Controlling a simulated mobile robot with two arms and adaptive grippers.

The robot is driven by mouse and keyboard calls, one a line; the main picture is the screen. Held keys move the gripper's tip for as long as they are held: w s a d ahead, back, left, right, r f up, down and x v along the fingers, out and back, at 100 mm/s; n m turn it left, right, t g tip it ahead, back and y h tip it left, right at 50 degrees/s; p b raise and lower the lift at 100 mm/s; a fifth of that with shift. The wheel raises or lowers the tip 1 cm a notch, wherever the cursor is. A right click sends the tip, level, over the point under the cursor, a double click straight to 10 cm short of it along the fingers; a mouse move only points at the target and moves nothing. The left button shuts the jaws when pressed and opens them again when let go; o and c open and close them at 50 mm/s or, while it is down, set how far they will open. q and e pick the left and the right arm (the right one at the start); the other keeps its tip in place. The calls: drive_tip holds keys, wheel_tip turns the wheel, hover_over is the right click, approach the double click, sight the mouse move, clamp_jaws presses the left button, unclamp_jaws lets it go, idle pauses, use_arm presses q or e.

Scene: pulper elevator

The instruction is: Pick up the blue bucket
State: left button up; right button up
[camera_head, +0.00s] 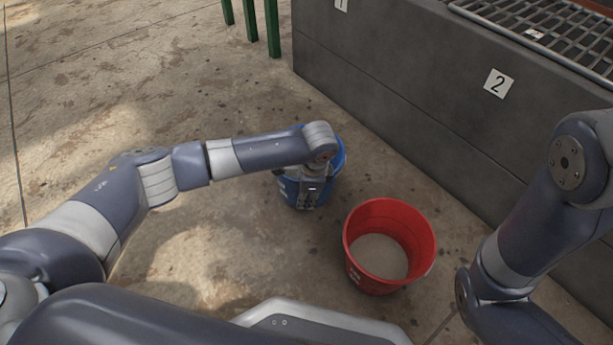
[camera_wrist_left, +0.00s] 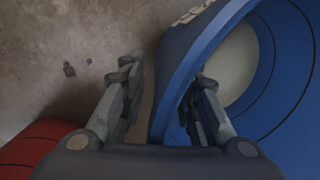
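The blue bucket (camera_head: 289,190) stands on the concrete floor near the middle of the head view, partly hidden under my left wrist. In the left wrist view the blue bucket (camera_wrist_left: 196,42) fills the right side, with a pale bottom or content inside. My left gripper (camera_head: 311,197) points down at the bucket's near rim. In the left wrist view the left gripper (camera_wrist_left: 168,78) is open, with one finger outside the bucket wall and the other inside. The wall lies between the fingers, with a gap to the outer finger. My right gripper is out of view; only its arm shows.
A red bucket (camera_head: 363,272) with greyish content stands right of and nearer than the blue one; its edge shows in the left wrist view (camera_wrist_left: 38,146). A dark grey block wall (camera_head: 420,95) with numbered plates and a metal grate runs behind. Green legs (camera_head: 272,28) stand farther back. Floor at left is clear.

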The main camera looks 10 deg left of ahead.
use_arm(q)
clamp_jaws()
drive_tip(key=shift+w+r, duration=0.1)
